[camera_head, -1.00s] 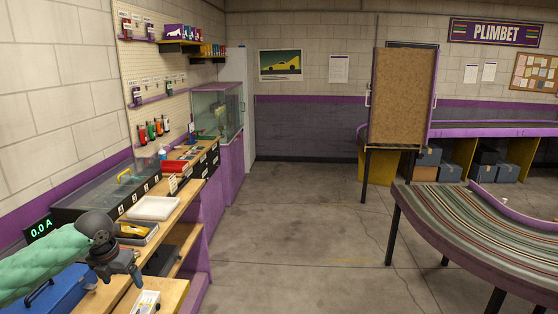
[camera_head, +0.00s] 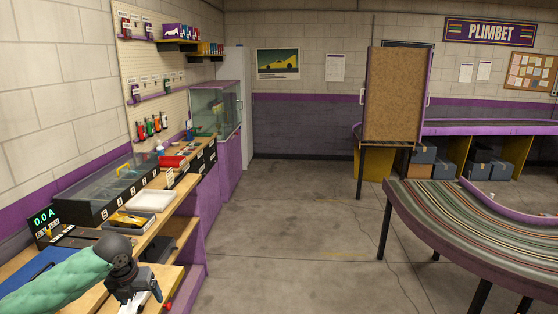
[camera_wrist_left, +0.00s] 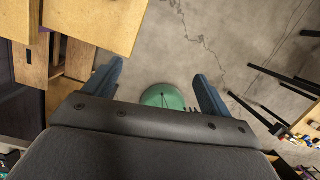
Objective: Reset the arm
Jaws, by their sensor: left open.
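My left arm, in a green sleeve, comes in from the lower left of the head view. Its gripper (camera_head: 140,296) is over the front edge of the wooden workbench (camera_head: 95,297), pointing downward. In the left wrist view the two blue-grey fingers of the left gripper (camera_wrist_left: 158,78) are spread apart with nothing held between them. Bare concrete floor (camera_wrist_left: 165,40) lies below the fingers, and wooden bench parts (camera_wrist_left: 95,22) are at the left. My right gripper is in neither view.
A white tray (camera_head: 153,201) and a yellow tool in a tray (camera_head: 127,220) lie on the bench beyond the gripper. A clear-lidded case (camera_head: 108,190) stands behind them. Open floor (camera_head: 285,250) lies to the right, before the striped curved track table (camera_head: 470,225).

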